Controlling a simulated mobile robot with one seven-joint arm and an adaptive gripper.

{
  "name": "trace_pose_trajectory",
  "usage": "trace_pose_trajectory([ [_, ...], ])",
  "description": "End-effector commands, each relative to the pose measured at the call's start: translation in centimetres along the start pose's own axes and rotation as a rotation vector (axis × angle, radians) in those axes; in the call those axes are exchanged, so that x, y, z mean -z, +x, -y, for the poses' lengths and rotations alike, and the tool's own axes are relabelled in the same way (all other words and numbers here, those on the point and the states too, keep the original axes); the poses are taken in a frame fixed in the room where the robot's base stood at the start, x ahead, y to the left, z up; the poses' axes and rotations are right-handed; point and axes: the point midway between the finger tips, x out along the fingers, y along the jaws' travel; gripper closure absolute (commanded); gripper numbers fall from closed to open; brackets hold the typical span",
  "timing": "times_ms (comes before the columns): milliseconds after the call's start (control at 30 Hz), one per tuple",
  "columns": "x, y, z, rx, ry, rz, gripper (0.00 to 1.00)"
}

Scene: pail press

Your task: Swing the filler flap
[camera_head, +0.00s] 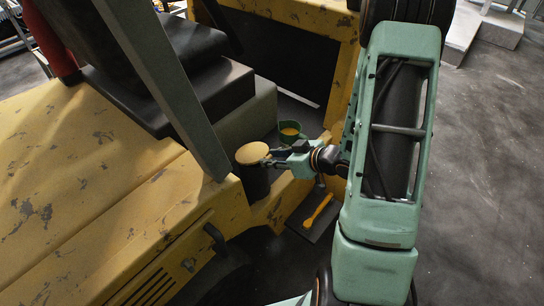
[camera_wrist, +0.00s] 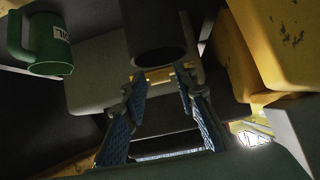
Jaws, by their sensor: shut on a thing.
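The filler flap (camera_head: 252,153) is a round yellow lid at the top of a dark upright filler cylinder (camera_head: 255,182), beside the yellow truck body. My gripper (camera_head: 270,161) reaches in from the right at the flap's right edge. In the wrist view the dark cylinder (camera_wrist: 158,38) hangs at top centre, with a thin yellow strip of the flap (camera_wrist: 158,75) at its rim. My gripper's fingertips (camera_wrist: 158,88) sit on both sides of that strip, shut on it. I cannot tell whether the flap is lifted from the cylinder.
An orange wrench-like tool (camera_head: 318,211) lies on the dark step below. A grey-green post (camera_head: 165,90) rises left of the filler. Open floor (camera_head: 490,170) lies right.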

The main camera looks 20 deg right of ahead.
Motion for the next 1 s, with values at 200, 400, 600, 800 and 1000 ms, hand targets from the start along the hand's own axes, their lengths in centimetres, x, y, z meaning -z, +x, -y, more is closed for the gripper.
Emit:
trace_pose_trajectory([
  [200, 0.1, 0.0, -0.1, -0.001, -0.001, -0.003, 0.9],
  [400, 0.7, -0.1, 0.0, 0.0, -0.001, -0.003, 0.9],
  [600, 2.5, -0.4, 0.0, 0.0, -0.003, -0.005, 0.89],
  [800, 4.1, -0.6, 0.0, 0.0, -0.002, -0.005, 0.89],
  [1000, 4.1, -0.5, -0.1, -0.001, -0.001, -0.005, 0.9],
])
